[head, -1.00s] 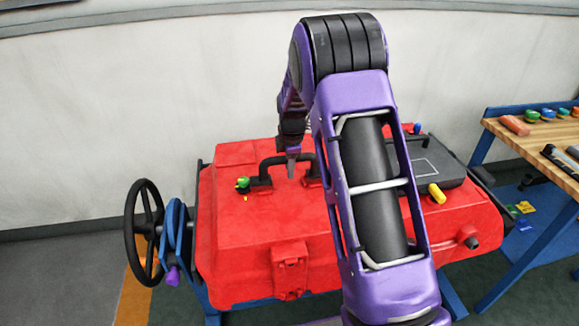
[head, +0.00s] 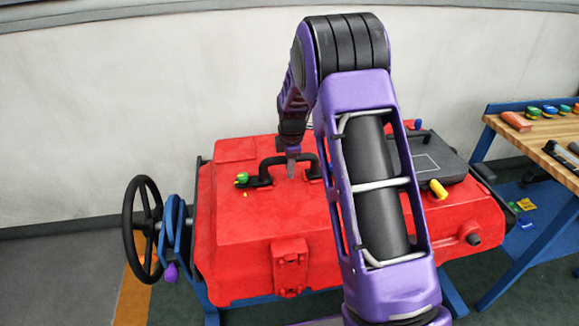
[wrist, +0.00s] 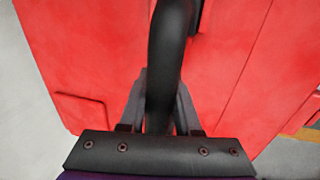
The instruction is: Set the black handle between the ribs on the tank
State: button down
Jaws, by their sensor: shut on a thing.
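The black handle (head: 269,160) is a squared arch at the top of the red tank (head: 230,235). My gripper (head: 291,170) is shut on the handle's bar in the head view. In the wrist view my gripper (wrist: 160,115) has a finger on each side of the black handle (wrist: 172,50), which runs up the picture between them. The handle's feet are at or just above the tank top; I cannot tell if they touch it. The ribs are not clear in either view, and my arm hides part of the tank's right half.
A green knob (head: 242,178) is left of the handle. A yellow grip (head: 438,189) and a dark panel (head: 430,160) are on the right. A black handwheel (head: 128,230) stands at the tank's left end. A wooden workbench (head: 560,160) with tools stands at far right.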

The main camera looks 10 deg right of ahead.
jog(key=shift+f, duration=0.35)
dwell(0.3)
dwell(0.7)
jog(key=c, duration=0.5)
grip_release()
jog(key=shift+c, duration=0.2)
jog(key=o, duration=0.5)
jog(key=shift+r, duration=0.1)
